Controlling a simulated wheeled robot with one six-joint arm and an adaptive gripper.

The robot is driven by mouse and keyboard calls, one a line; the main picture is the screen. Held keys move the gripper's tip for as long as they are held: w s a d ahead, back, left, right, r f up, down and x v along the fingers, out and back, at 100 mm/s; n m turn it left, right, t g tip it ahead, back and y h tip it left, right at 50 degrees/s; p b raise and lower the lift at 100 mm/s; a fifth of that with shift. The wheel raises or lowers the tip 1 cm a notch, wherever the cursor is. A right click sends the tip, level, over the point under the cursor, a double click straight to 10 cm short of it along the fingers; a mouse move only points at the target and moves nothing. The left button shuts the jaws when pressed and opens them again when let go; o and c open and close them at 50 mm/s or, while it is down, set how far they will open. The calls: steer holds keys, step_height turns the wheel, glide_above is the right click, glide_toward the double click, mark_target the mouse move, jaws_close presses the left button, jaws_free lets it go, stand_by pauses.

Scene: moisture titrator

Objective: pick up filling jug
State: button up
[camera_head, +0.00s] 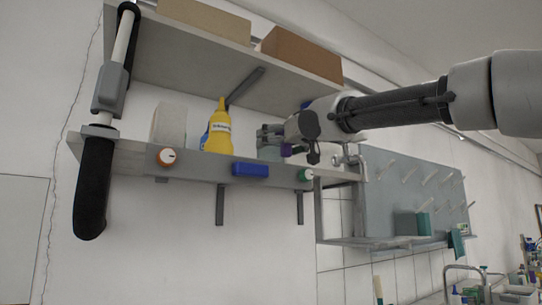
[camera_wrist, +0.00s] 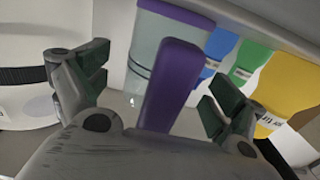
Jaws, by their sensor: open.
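The filling jug looks like a clear greenish vessel with a purple lid and a long purple handle. In the wrist view the jug (camera_wrist: 146,72) stands ahead, its handle pointing towards me between the spread fingers. My gripper (camera_wrist: 158,85) is open, with one finger on each side of the handle; I cannot tell whether either touches it. In the head view my gripper (camera_head: 273,136) is at the lower shelf, and the jug (camera_head: 268,152) shows only partly below and behind it. Most of the jug is hidden there.
A yellow bottle (camera_head: 218,137) stands left of the jug on the lower shelf, with blue and green bottles (camera_wrist: 247,62) beside it in the wrist view. A white container (camera_wrist: 28,65) is close to the left finger. The upper shelf (camera_head: 190,55) overhangs.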

steer(key=shift+x, duration=1.25)
steer(key=c, duration=1.2)
